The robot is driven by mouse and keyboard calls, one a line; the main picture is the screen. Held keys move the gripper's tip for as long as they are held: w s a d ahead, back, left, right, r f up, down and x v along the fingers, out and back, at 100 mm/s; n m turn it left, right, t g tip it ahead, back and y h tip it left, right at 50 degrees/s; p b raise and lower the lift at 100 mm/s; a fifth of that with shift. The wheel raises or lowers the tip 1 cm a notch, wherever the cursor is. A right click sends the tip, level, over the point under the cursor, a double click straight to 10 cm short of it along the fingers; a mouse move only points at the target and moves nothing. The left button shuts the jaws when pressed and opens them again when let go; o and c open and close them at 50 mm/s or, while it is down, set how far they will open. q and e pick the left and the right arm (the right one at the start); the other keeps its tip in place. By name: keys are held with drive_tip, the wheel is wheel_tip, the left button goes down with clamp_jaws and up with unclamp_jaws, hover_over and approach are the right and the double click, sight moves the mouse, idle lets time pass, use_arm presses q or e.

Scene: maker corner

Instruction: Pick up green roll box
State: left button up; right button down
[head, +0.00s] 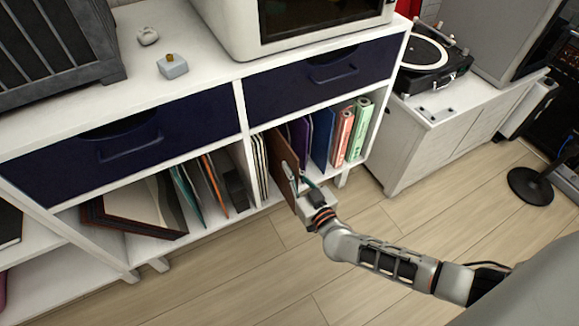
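The green roll box (359,130) is a tall light-green box. It stands upright at the right end of the open lower compartment of the white shelf unit, beside a similar pink box (343,136). My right gripper (299,174) is in front of the same compartment, to the left of the green box and apart from it. Its fingers overlap a brown folder (283,166) in the picture. I cannot tell whether they touch the folder, or whether they are open or shut. My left gripper is not in view.
Blue and purple folders (321,135) stand between my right gripper and the pink box. The white shelf unit (245,117) has dark blue drawers (322,78) above. A low cabinet (436,147) with a turntable (428,58) stands to the right. The wooden floor in front is mostly clear.

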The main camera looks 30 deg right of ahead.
drive_tip(key=shift+s, duration=0.15)
drive_tip(key=c, duration=2.2)
unclamp_jaws()
drive_tip(key=s, duration=1.2)
drive_tip(key=shift+d, duration=0.25)
